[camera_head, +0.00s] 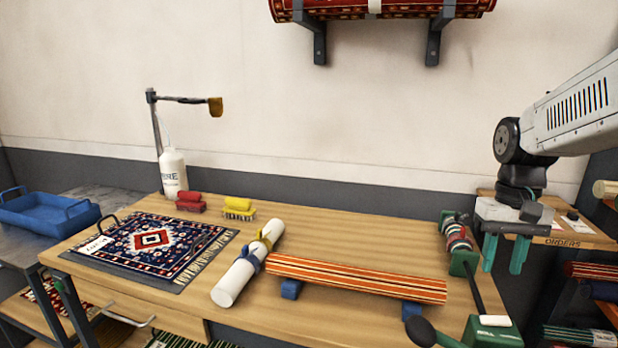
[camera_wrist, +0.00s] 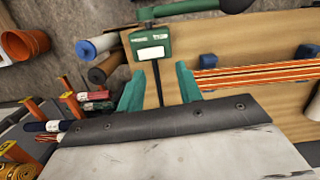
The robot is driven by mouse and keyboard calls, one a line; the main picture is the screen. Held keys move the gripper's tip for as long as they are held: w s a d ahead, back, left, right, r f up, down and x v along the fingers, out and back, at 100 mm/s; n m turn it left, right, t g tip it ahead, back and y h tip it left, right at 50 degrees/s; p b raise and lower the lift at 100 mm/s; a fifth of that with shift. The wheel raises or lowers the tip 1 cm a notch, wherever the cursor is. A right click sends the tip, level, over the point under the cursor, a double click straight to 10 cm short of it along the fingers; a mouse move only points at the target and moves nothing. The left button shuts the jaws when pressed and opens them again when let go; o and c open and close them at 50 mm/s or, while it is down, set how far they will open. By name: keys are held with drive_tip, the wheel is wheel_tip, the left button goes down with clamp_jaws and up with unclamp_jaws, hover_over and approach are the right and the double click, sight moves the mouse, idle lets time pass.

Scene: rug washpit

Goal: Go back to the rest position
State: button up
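My gripper (camera_head: 504,252) hangs at the right of the head view, fingers pointing down, above the right end of the bench. Its two green fingers are apart with nothing between them. In the wrist view the gripper (camera_wrist: 160,90) also shows open, with a dark rod (camera_wrist: 159,84) and a green block (camera_wrist: 150,43) with a white label beyond the fingers. The wooden bench (camera_head: 330,235) lies below and to the left of the gripper. The arm comes in from the upper right of the head view.
A striped roll (camera_head: 355,277) rests on blue supports beside a white roll (camera_head: 247,268). A patterned rug (camera_head: 150,242), red brush (camera_head: 190,202), yellow brush (camera_head: 239,207) and white bottle (camera_head: 173,173) are further left. A spool stand (camera_head: 460,245) and an orders board (camera_head: 575,230) are near the gripper.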

drive_tip(key=s+a+n+t, duration=0.1)
drive_tip(key=s+a, duration=0.3)
drive_tip(key=s, duration=0.5)
drive_tip(key=s+a+n+t, duration=0.1)
drive_tip(key=s+a, duration=0.2)
drive_tip(key=s, duration=0.7)
drive_tip(key=shift+s+a+r+t, duration=0.25)
drive_tip(key=shift+a+r+t, duration=0.1)
drive_tip(key=shift+t, duration=0.05)
drive_tip(key=shift+c, duration=0.2)
